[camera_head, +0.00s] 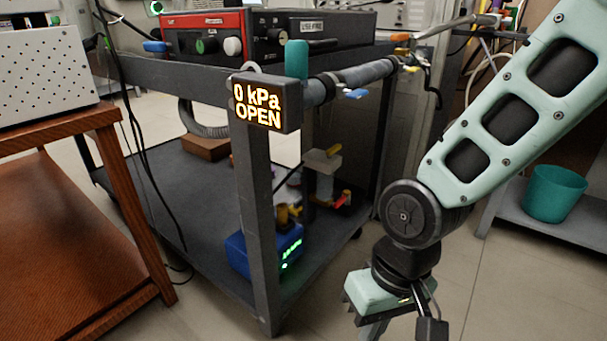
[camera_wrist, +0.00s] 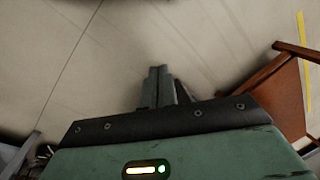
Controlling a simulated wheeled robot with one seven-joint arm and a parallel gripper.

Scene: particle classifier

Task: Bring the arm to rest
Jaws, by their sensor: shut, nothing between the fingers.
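My arm hangs down at the right of the head view, with a pale green link and a dark wrist joint. My gripper (camera_head: 372,327) is at the bottom edge of that view, and its fingertips are cut off or barely visible. In the wrist view my gripper (camera_wrist: 158,88) shows its dark fingers together, with nothing between them. It points at bare floor (camera_wrist: 190,40) and touches nothing that I can see.
A dark metal cart (camera_head: 262,230) stands left of my arm, with a display (camera_head: 265,103) reading "0 kPa OPEN". A blue pump (camera_head: 265,250) sits on its lower shelf. A wooden table (camera_head: 60,220) is at the left. A teal bucket (camera_head: 553,194) stands on a low shelf at the right.

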